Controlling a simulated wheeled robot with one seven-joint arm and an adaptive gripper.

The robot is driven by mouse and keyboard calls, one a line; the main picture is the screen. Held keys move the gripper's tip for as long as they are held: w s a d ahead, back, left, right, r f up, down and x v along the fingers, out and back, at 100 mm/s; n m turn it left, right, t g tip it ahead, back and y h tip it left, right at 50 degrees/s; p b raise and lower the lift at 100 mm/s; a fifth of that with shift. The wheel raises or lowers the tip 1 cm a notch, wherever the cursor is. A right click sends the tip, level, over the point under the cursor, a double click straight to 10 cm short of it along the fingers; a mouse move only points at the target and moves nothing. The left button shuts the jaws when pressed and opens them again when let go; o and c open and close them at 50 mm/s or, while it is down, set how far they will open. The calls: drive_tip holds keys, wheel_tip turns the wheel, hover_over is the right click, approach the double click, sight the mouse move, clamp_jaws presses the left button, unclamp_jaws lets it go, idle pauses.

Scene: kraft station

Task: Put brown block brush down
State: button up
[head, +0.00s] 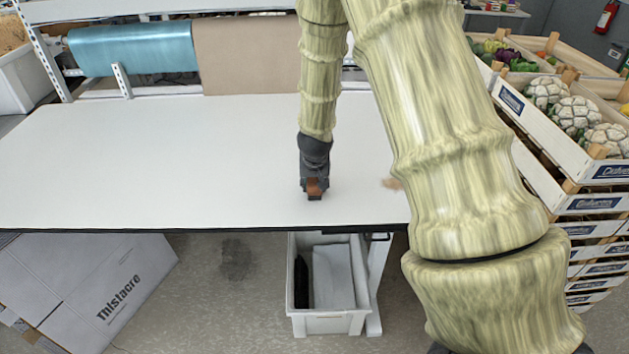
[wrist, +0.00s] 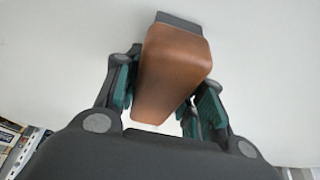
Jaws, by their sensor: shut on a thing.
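The brown block brush (wrist: 172,70) is held between the two fingers of my gripper (wrist: 165,90) in the wrist view. It has a smooth brown wooden body with a dark grey strip along its far end. In the head view the brush (head: 314,186) shows small at the tip of my gripper (head: 314,182), over the white table (head: 150,165) near its front edge. I cannot tell whether the brush touches the tabletop. My gripper is shut on it.
Most of the tabletop left of my gripper is clear. Crates of cauliflower (head: 570,150) stand at the right. A white bin (head: 328,322) stands below the front edge. Paper rolls (head: 130,48) hang behind.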

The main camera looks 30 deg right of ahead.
drive_tip(key=shift+d+f, duration=0.1)
drive_tip(key=shift+f, duration=0.2)
drive_tip(key=o, duration=1)
drive_tip(key=shift+c, duration=0.2)
drive_tip(key=shift+o, duration=1)
drive_tip(key=shift+r, duration=0.1)
drive_tip(key=shift+s+r, duration=0.1)
drive_tip(key=shift+r, duration=0.65)
drive_tip(key=b+v, duration=0.2)
drive_tip(key=v, duration=0.8)
drive_tip(key=shift+s+r, duration=0.15)
drive_tip(key=shift+r, duration=0.2)
drive_tip(key=shift+a, duration=0.25)
